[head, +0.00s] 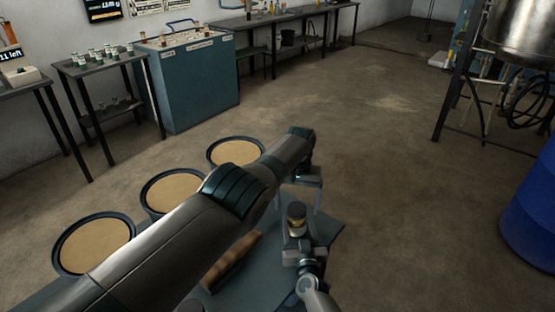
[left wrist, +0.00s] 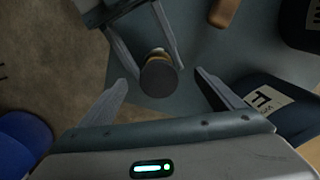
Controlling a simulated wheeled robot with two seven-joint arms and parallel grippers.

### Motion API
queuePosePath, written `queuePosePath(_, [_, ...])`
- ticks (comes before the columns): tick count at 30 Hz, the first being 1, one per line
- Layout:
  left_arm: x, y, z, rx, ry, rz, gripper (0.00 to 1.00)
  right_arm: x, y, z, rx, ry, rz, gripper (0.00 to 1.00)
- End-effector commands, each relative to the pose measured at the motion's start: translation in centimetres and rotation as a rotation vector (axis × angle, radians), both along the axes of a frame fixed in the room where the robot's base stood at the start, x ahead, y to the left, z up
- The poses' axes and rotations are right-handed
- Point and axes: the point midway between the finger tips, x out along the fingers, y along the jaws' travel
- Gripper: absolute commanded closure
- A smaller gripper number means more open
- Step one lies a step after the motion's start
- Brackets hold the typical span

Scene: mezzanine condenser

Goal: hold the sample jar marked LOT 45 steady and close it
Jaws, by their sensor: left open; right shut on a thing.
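The small sample jar (head: 296,221) is amber with a dark round lid (head: 296,208) on top. My right gripper (head: 299,243) is shut on it from below and holds it upright. Its lettering is too small to read. My left gripper (head: 301,200) is above the jar, open, fingers pointing down. In the left wrist view the lid (left wrist: 159,79) is between the open left fingers (left wrist: 160,88), with gaps on both sides. The right fingers reach in from the top beside the jar. I cannot tell whether the lid is tight.
Three round dark-rimmed pans with tan contents (head: 174,190) stand left of my left arm. A brown wooden piece (head: 232,259) lies on the grey surface (head: 327,231) below. A blue drum (head: 532,210) stands at the right. The floor ahead is clear.

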Motion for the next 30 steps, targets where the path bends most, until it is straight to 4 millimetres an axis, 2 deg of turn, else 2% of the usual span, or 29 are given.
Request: queuePosePath(30, [-0.10,-0.19,0.04,0.000,0.001,0.891,0.13,-0.01,0.04,0.02,0.001,0.000,0.000,1.00])
